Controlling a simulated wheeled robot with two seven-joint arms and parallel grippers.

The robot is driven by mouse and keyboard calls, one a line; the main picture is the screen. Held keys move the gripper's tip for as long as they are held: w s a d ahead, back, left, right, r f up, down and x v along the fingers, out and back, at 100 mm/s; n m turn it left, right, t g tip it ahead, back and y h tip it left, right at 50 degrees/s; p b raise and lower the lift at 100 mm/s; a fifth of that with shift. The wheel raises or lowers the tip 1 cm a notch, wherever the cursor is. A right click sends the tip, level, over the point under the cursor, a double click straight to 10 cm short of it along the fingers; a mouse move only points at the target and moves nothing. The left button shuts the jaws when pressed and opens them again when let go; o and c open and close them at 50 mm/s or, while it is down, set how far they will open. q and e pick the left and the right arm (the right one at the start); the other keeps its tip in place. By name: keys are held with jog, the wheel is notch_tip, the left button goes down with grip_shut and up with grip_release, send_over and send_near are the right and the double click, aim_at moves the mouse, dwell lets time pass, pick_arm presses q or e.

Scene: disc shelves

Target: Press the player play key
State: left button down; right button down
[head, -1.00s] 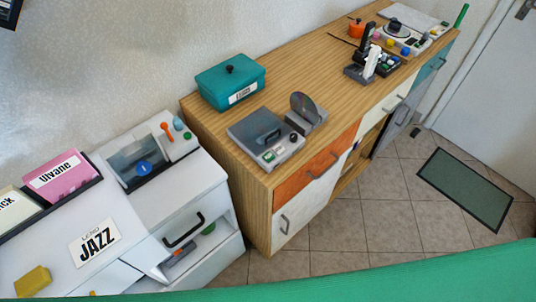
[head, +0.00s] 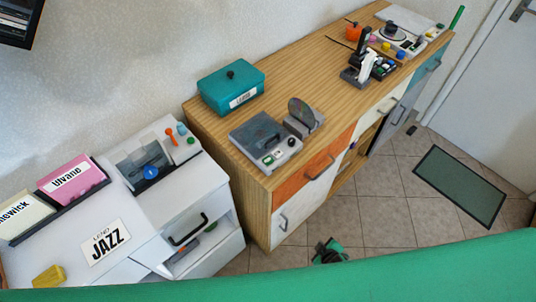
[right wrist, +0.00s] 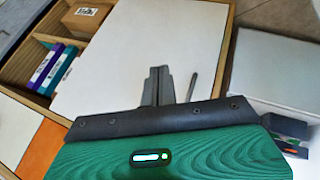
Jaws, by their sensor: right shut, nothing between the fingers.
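The grey player (head: 258,136) with a dark handled lid sits on the near end of the wooden cabinet. A small green key (head: 268,160) and a dark knob show on its front strip. My right gripper (head: 328,245) is low in front of the cabinet, above the tiled floor and well away from the player. In the right wrist view the right gripper's fingers (right wrist: 158,86) are shut and empty, in front of a pale panel. The player is not visible there. My left gripper is not in view.
A disc on a stand (head: 303,115) is right beside the player. A teal box (head: 230,87) is behind it. A white cabinet (head: 190,195) stands to the left. More devices sit at the far end. Tiled floor (head: 385,215) is open in front, with a dark mat (head: 460,187).

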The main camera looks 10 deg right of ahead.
jog(key=w+a+r+n+t+p, duration=0.25)
jog(key=w+r, duration=0.25)
jog(key=r, duration=0.7)
jog(key=w+a+r+n+t+y+p, duration=0.1)
jog(key=w+r+n+t, duration=0.15)
jog(key=w+r, duration=0.65)
jog(key=w+a+r+n+t+p, duration=0.1)
jog(key=w+r+n+t, duration=0.15)
jog(key=r, duration=1.25)
jog(key=s+a+r+n+g+y+p, duration=0.1)
jog(key=a+r+n+g+y+p, duration=0.15)
jog(key=a+r+n+y, duration=0.85)
jog(key=a+r+n+g+y+p, duration=0.15)
jog(key=a+r+n+g, duration=0.35)
jog(key=n, duration=1.2)
jog(key=d+f+n+h, duration=0.1)
jog(key=n+h, duration=0.1)
jog(key=n, duration=0.1)
jog(key=d+f+n+h, duration=0.1)
jog(key=n+h, duration=0.1)
jog(key=n, duration=0.2)
jog(key=w+d+f+n+g+h, duration=0.1)
jog(key=n+h, duration=0.1)
jog(key=n, duration=0.1)
jog(key=shift+d+h, duration=0.15)
jog(key=shift+h, duration=0.2)
